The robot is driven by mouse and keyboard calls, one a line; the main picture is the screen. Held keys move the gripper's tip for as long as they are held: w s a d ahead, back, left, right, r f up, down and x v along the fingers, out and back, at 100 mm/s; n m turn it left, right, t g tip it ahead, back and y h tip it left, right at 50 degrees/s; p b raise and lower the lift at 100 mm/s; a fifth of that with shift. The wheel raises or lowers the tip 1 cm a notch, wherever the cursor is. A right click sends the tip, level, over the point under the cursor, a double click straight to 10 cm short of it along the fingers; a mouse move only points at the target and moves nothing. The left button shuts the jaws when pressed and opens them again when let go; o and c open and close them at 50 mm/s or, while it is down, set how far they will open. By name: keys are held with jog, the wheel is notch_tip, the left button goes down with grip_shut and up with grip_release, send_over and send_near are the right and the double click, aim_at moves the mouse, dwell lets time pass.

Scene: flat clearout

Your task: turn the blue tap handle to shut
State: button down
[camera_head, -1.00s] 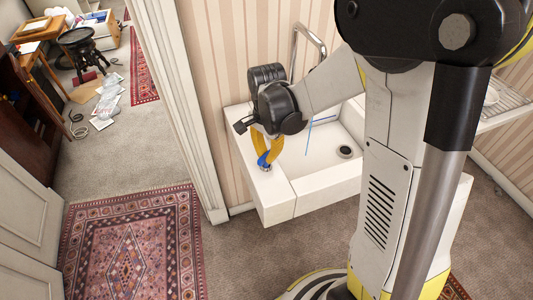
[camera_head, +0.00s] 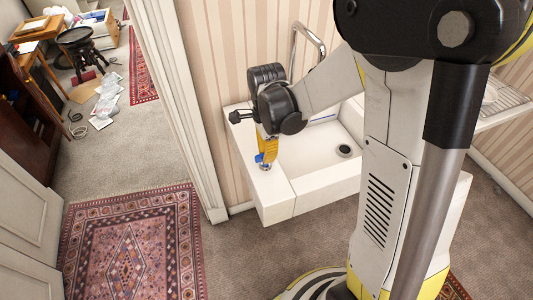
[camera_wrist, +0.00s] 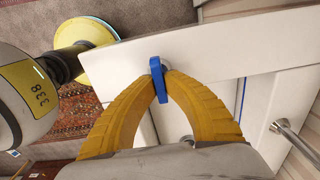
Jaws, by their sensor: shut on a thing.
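The blue tap handle (camera_wrist: 158,80) is a flat blue lever on a small metal fitting on the white sink's ledge (camera_head: 277,197). In the wrist view it stands between the yellow fingertips of my gripper (camera_wrist: 160,84), which press on it from both sides. In the head view my gripper (camera_head: 266,160) points down at the ledge, and the blue handle shows only in part (camera_head: 260,158) behind the yellow fingers.
The sink basin (camera_head: 317,160) lies right of the handle, with a dark drain (camera_head: 344,151). A curved chrome rail (camera_head: 308,35) rises behind it by the striped wall (camera_head: 230,50). A patterned rug (camera_head: 130,245) lies on the floor at left.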

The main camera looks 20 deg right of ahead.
jog(key=c, duration=1.5)
grip_release()
notch_tip(320, 180, up, 12)
